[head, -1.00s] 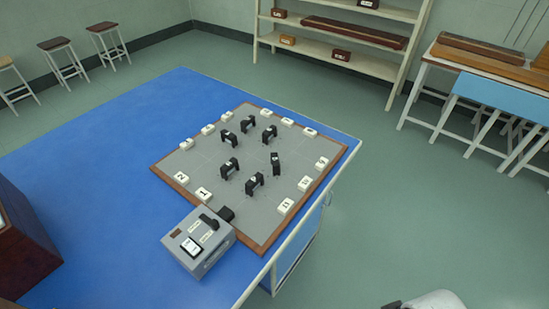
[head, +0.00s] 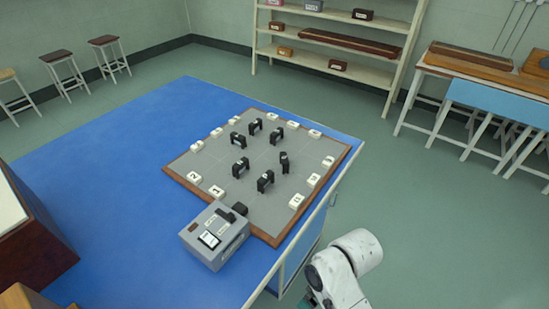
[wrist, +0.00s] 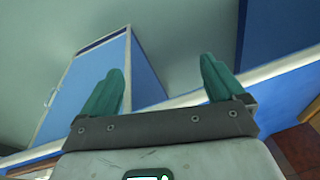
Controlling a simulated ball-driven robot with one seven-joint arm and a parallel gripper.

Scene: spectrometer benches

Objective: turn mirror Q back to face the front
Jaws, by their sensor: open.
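Several small black mirror stands rise from the grey square board (head: 225,180) with a wooden rim. Their letters are too small to read in the head view, so I cannot tell which is mirror Q. One black stand (head: 284,162) at the right of the group looks turned differently from the others. Another stand (head: 265,181) is nearest the front. In the wrist view my gripper (wrist: 160,85) has its two green fingers wide apart with nothing between them. It is away from the mirrors, beside the bench's edge.
White numbered blocks (head: 217,191) line the board's edges. A grey box (head: 215,235) with a display stands at the front corner. The blue bench top (head: 110,140) is clear at the left. Floor is open at the right, with shelves (head: 335,45) and a side table (head: 470,65) behind.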

